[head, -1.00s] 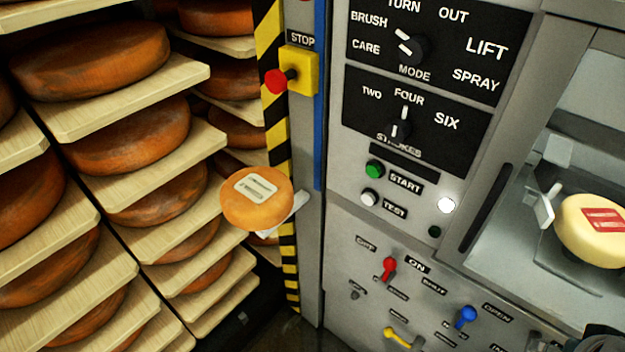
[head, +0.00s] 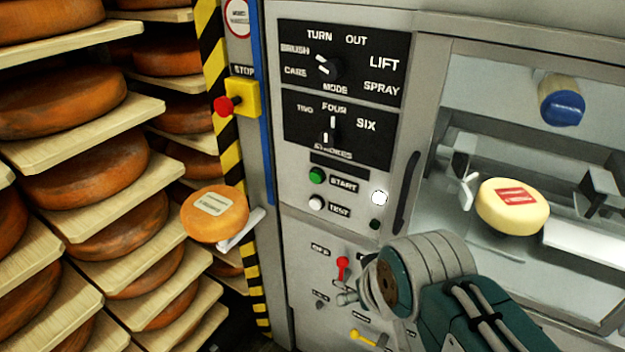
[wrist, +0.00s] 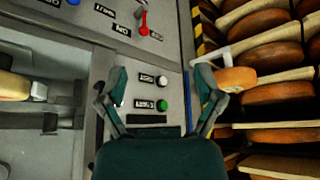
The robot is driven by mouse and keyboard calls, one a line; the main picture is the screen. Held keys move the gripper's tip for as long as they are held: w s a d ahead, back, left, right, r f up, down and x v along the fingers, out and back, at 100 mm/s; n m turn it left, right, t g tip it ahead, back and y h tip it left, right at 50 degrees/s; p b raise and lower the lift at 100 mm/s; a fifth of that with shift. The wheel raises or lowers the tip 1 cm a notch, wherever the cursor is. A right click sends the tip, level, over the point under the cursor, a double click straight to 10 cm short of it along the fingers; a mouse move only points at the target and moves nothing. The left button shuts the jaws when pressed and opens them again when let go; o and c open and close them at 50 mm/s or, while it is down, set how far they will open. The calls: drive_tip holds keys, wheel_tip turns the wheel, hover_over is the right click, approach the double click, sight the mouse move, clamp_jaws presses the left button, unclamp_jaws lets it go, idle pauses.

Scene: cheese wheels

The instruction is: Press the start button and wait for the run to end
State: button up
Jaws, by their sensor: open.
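The green start button (head: 317,175) is on the grey machine panel, left of its START label. It also shows in the wrist view (wrist: 162,105), between the two spread fingers of my gripper (wrist: 161,80). My gripper is open with nothing between its fingers. It appears to be apart from the button; the exact distance I cannot tell. The white test button (head: 316,203) is just below start in the head view. A round white lamp (head: 379,197) is bright to the right of the labels. The small dark green lamp (head: 375,224) looks unlit.
A red stop button (head: 224,106) on a yellow box stands at upper left. The mode knob (head: 328,67) and strokes knob (head: 326,138) are above start. A red lever (head: 342,266) is below. Shelved cheese wheels (head: 90,172) fill the left. A pale cheese (head: 512,206) is inside the machine.

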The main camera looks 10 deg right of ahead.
idle(0.3)
clamp_jaws()
idle(1.2)
